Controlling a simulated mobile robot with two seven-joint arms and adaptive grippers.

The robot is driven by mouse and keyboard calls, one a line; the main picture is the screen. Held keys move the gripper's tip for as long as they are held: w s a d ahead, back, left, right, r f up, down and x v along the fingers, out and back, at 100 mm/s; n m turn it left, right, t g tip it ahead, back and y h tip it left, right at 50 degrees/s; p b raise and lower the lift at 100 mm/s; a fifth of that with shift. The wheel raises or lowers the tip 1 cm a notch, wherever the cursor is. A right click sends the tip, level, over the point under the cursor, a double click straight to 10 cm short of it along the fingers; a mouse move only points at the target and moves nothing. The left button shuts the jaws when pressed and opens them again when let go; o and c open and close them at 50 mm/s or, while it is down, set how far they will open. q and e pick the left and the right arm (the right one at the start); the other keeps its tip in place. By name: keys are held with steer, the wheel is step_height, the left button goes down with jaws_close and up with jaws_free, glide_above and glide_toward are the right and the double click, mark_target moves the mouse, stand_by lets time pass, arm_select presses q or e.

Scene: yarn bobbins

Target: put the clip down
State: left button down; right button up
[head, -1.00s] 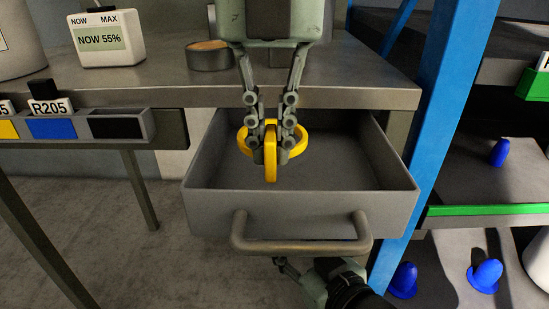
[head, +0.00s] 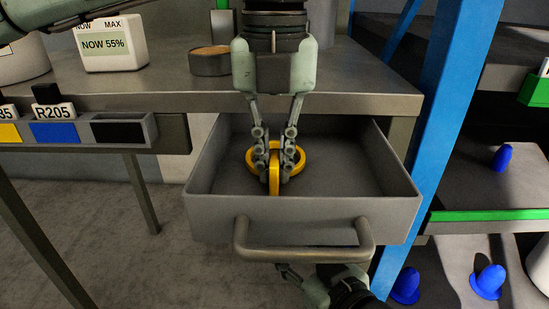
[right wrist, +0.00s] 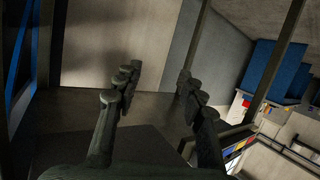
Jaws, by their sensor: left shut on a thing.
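The yellow clip (head: 274,182), made of crossed rings, is inside the open grey drawer (head: 215,214). My left gripper (head: 273,172) points down into the drawer with its fingers shut on the clip. The clip is low in the drawer; I cannot tell whether it touches the floor of it. My right gripper (head: 288,271) is below the drawer's handle (head: 300,252), partly hidden. In the right wrist view my right gripper (right wrist: 158,82) has its fingers apart with nothing between them.
The workbench top (head: 330,88) is behind the drawer, with a display box (head: 108,43) and a round tin (head: 210,62). A blue post (head: 445,110) stands close at the right, beside shelves with blue bobbins (head: 487,281). The drawer is otherwise empty.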

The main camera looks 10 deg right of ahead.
arm_select(q)
steer(key=shift+f, duration=0.1)
arm_select(e)
steer(key=shift+a+r, duration=0.15)
steer(key=shift+r, duration=0.05)
steer(key=shift+w+a+r, duration=0.1)
steer(key=shift+a+r, duration=0.1)
steer(key=shift+r, duration=0.1)
arm_select(q)
steer(key=c, duration=2.1)
jaws_free()
steer(key=o, duration=0.5)
arm_select(e)
steer(key=shift+a+r+t, duration=0.1)
steer(key=shift+r+t, duration=0.1)
steer(key=shift+t, duration=0.1)
arm_select(q)
step_height(320, 180, up, 11)
steer(key=shift+p, duration=0.6)
steer(key=shift+r, duration=0.65)
arm_select(e)
steer(key=s+d+f+g+h, duration=0.2)
steer(key=d+f+g, duration=0.1)
steer(key=d+f, duration=0.2)
steer(key=shift+s+f+g, duration=0.25)
steer(key=shift+f+g, duration=0.15)
steer(key=shift+f, duration=0.45)
